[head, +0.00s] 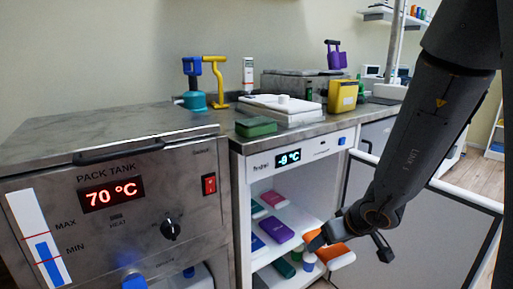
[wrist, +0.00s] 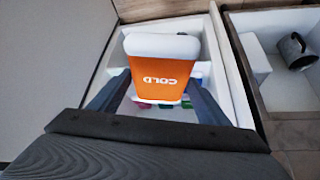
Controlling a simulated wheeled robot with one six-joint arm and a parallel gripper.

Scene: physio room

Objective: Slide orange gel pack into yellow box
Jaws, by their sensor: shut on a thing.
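My gripper (wrist: 163,103) is shut on the orange gel pack (wrist: 162,72), with a finger on each side of it. The pack has white ends and the word COLD, upside down in the wrist view. In the head view the orange gel pack (head: 336,254) is at the front of the open cold cabinet, and my gripper (head: 318,240) is partly hidden by my arm. The yellow box (head: 342,96) stands on the counter at the back right, and its inside cannot be seen.
The cabinet shelves (head: 262,262) hold several coloured packs. The open cabinet door (head: 440,215) stands to the right, behind my arm. A white tray (head: 262,112) and a green pack (head: 256,127) are on the counter. The pack tank (head: 115,165) is at left.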

